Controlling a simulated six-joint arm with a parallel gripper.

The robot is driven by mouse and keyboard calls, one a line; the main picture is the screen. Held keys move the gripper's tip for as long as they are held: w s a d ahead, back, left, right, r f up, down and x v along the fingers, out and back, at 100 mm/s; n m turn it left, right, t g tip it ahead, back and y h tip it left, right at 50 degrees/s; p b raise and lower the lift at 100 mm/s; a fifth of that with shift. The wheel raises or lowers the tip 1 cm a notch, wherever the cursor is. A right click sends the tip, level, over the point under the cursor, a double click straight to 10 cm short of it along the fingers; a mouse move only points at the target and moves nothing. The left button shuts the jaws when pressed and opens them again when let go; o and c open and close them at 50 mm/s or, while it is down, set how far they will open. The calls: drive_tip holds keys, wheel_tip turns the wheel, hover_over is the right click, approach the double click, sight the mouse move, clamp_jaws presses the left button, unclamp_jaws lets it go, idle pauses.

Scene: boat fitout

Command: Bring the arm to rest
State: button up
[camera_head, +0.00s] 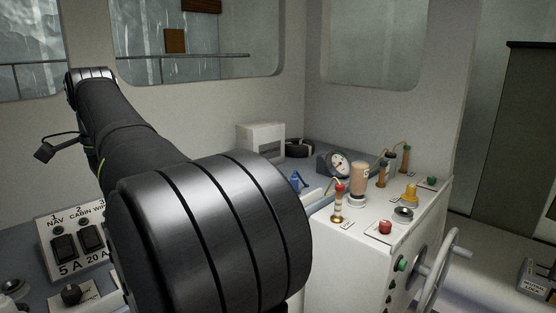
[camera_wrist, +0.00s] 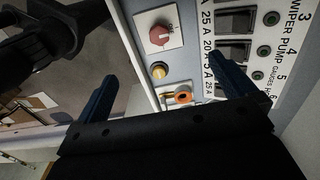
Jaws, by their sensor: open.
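My arm (camera_head: 210,225) fills the left and middle of the head view, its black links rising to the upper left. My gripper (camera_wrist: 162,68) shows in the wrist view with its two blue fingers wide apart and nothing between them. The fingers point toward the switch panel (camera_wrist: 290,68), with its black rocker switches and printed labels. A red knob (camera_wrist: 160,35), a yellow button (camera_wrist: 158,71) and an orange ring (camera_wrist: 183,97) lie beyond the gap between the fingers. The distance from the fingertips to the panel is hard to tell. The gripper's fingers cannot be made out in the head view.
The switch panel (camera_head: 75,240) is partly behind my arm. Windows line the walls.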

drive_tip(key=shift+r, duration=1.5)
wheel_tip(320, 180, down, 6)
drive_tip(key=shift+r, duration=4.65)
drive_tip(key=n, duration=2.2)
hover_over(1, 301)
drive_tip(key=f, duration=1)
drive_tip(key=shift+w+d+f, duration=0.1)
drive_tip(key=shift+w+f, duration=0.05)
drive_tip(key=shift+w, duration=0.05)
drive_tip(key=shift+n, duration=0.3)
drive_tip(key=f, duration=0.7)
drive_tip(key=shift+s, duration=0.25)
drive_tip(key=shift+r, duration=0.9)
